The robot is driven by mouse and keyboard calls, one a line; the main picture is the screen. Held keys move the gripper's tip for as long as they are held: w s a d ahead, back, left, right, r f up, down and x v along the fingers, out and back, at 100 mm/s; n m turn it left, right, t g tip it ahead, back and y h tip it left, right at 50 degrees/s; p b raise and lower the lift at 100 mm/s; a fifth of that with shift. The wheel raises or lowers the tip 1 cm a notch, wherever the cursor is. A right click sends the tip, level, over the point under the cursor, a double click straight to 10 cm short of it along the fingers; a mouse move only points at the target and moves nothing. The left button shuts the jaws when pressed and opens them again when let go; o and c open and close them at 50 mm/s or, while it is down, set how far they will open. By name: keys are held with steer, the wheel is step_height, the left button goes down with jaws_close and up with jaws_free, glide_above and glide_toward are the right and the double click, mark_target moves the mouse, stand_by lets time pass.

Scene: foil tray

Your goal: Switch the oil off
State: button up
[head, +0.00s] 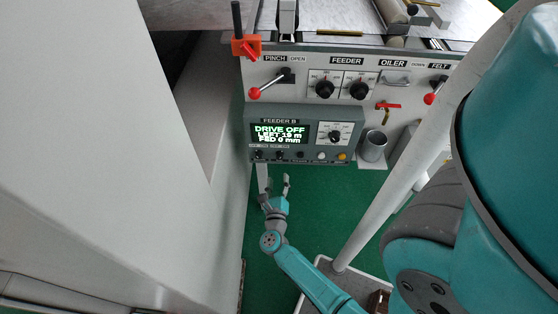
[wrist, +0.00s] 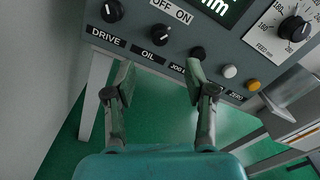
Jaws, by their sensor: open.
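The grey feeder panel (head: 300,112) faces me, with a row of knobs and buttons along its lower edge. In the wrist view the black OIL knob (wrist: 158,33) sits above its OIL label, with OFF at left and ON at right above it. I cannot tell which way its pointer is turned. The black DRIVE knob (wrist: 112,10) is to its left. My gripper (wrist: 160,80) is open and empty, its fingers apart, below the OIL knob in the picture and not touching it. In the head view my gripper (head: 275,189) is just below the panel.
Right of the OIL knob are a black knob (wrist: 197,52), a white button (wrist: 229,71) and a yellow button (wrist: 253,85). The display (head: 280,133) reads DRIVE OFF. Green floor below is open.

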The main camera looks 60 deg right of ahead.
mark_target(279, 158)
steer(key=x, duration=0.9)
steer(key=shift+w+d, duration=0.2)
steer(key=shift+d, duration=0.1)
jaws_close()
